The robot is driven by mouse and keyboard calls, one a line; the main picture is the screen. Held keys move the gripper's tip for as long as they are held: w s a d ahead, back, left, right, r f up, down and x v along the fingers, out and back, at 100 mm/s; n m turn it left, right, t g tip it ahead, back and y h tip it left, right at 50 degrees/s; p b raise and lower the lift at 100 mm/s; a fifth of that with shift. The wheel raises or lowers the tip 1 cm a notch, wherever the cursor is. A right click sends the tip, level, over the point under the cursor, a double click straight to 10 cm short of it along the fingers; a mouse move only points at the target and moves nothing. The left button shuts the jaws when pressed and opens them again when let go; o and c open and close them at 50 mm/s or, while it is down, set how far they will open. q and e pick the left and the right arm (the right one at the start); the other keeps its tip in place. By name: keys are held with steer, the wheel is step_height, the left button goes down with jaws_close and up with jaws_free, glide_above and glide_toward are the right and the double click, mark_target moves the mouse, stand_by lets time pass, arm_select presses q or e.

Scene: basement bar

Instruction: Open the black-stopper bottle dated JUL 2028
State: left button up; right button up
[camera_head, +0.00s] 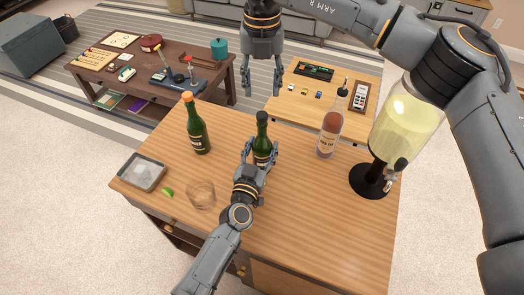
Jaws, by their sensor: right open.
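A dark green bottle (262,131) with a black stopper stands upright in the middle of the wooden bar top (310,205). My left gripper (261,157) has its fingers on both sides of this bottle's body and appears closed on it, hiding its lower part and label. My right gripper (264,88) is open and empty, pointing down above and beyond the bottle's top. Another green bottle (197,132) with an orange stopper stands to the left. A clear bottle of pinkish liquid (329,132) with a dark top stands to the right. No date is readable.
A drink dispenser (405,118) on a black base stands at the bar's right. A clear glass (201,193), a lime wedge (167,192) and an ice tray (142,172) are at the left. Low tables with small objects lie beyond. The bar's front right is clear.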

mark_target(262, 114)
arm_select(q)
steer(key=c, duration=0.7)
jaws_close()
arm_select(e)
steer(key=shift+o, duration=0.9)
steer(key=shift+t, duration=0.7)
steer(key=r, duration=0.1)
steer(key=s+r, duration=0.1)
steer(key=r, duration=0.1)
steer(key=shift+s+r, duration=0.3)
steer(key=shift+r, duration=0.1)
steer(key=f, duration=0.3)
steer(key=w+f, duration=0.1)
steer(key=f, duration=0.7)
steer(key=shift+w+f, duration=0.25)
jaws_close()
steer(key=shift+r, duration=0.3)
arm_select(q)
steer(key=shift+f, duration=0.1)
arm_select(e)
steer(key=shift+r, duration=0.9)
